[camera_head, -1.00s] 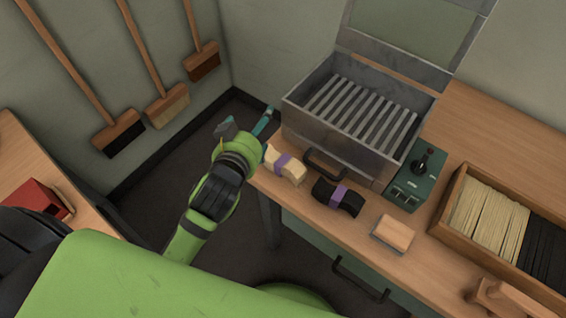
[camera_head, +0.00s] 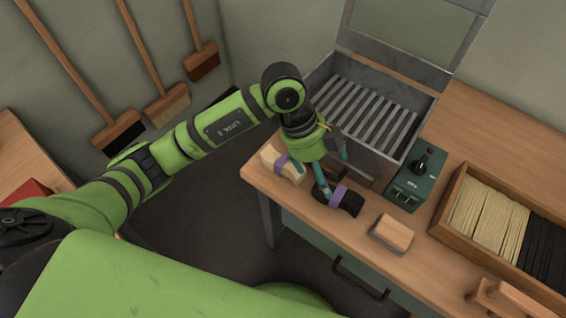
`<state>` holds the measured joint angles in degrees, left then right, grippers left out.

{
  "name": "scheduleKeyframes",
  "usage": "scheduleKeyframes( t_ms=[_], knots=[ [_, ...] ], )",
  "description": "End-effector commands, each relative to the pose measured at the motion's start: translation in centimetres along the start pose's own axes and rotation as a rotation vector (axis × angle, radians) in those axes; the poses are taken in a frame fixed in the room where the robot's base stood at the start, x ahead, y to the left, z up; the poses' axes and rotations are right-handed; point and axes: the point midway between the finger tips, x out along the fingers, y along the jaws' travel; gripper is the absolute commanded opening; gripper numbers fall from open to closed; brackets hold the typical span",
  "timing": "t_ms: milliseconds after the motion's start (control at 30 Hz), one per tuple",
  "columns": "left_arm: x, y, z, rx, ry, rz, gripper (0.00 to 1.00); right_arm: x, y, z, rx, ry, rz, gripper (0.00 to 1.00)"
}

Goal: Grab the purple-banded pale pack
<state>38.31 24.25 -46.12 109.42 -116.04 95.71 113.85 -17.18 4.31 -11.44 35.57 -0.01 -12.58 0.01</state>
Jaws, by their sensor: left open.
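The pale pack (camera_head: 270,157) with a purple band lies at the left end of the workbench, in front of the metal bin. A black pack (camera_head: 350,203) with a purple band lies to its right. My left gripper (camera_head: 333,172) is open, with teal fingers pointing down. The gripper hides part of the bin's handle. My right gripper is not in view.
The metal bin (camera_head: 312,83) with slats stands behind the packs, its lid raised. Brooms hang on the left wall.

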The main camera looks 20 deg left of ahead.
Motion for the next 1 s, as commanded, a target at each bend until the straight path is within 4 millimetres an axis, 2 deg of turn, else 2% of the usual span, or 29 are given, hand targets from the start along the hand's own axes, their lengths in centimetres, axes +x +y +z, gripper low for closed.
scheduleKeyframes(
  t_ms=[33, 100, 233, 367, 700, 833, 1000],
  knots=[
    [-0.8, 0.6, 2.5, -0.055, -0.114, 0.051, 0.97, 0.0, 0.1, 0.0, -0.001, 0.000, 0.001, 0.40],
    [-1.8, 1.5, 5.2, -0.127, -0.240, 0.105, 0.97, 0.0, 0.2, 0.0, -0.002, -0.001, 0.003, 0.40],
    [-3.2, 2.5, 7.8, -0.212, -0.375, 0.155, 0.97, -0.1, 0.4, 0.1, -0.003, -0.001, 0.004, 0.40],
    [-2.8, 3.1, 8.8, -0.236, -0.407, 0.170, 0.97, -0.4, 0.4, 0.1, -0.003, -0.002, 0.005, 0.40],
    [0.7, 4.6, 11.3, -0.235, -0.404, 0.171, 0.97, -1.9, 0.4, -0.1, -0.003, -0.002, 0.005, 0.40],
    [2.0, 4.8, 11.8, -0.232, -0.403, 0.168, 0.97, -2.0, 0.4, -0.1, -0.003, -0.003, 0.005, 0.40],
    [2.3, 4.8, 11.9, -0.230, -0.403, 0.166, 0.97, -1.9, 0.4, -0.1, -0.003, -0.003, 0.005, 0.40]
  ],
)
